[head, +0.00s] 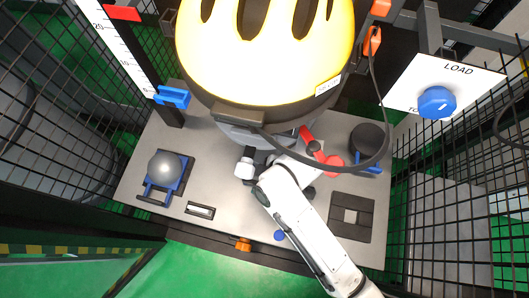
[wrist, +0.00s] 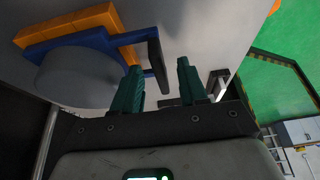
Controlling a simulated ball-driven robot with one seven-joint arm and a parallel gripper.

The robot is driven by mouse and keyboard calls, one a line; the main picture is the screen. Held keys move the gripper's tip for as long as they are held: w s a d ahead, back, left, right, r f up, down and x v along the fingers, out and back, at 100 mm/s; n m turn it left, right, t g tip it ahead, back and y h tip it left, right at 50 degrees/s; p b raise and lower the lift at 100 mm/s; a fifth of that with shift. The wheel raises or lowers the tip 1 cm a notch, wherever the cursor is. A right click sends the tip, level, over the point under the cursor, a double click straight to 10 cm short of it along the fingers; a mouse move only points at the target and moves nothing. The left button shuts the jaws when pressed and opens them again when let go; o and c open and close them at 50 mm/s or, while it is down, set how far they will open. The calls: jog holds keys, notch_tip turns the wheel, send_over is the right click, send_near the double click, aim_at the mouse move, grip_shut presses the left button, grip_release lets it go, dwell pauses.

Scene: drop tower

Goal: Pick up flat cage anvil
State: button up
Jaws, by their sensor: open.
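In the wrist view a round, flat-faced grey piece (wrist: 82,77) sits in a blue cage (wrist: 98,40) with a black upright bar (wrist: 157,62); it looks like the flat cage anvil. My gripper (wrist: 158,82) is open and empty, its two green fingers apart near the bar. I cannot tell whether they straddle it. In the head view a dark flat-topped cylinder (head: 368,138) with blue parts stands at the right of the grey plate; I cannot tell if it is the same piece. My gripper's fingertips are hidden there beneath the yellow helmet.
The yellow helmet (head: 262,50) hangs over the grey plate (head: 235,205). A silver ball piece in a blue cage (head: 165,167) stands at left, a dark square block (head: 351,216) at right. A red part (head: 330,158) lies near my arm. Mesh guards flank both sides.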

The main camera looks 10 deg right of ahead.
jog(key=shift+w+a+f, duration=0.2)
jog(key=shift+a+f, duration=0.15)
jog(key=shift+a, duration=0.2)
jog(key=shift+f, duration=0.25)
jog(key=shift+c, duration=0.3)
grip_shut()
dwell(0.4)
jog(key=shift+w+r, duration=0.1)
jog(key=shift+r, duration=0.05)
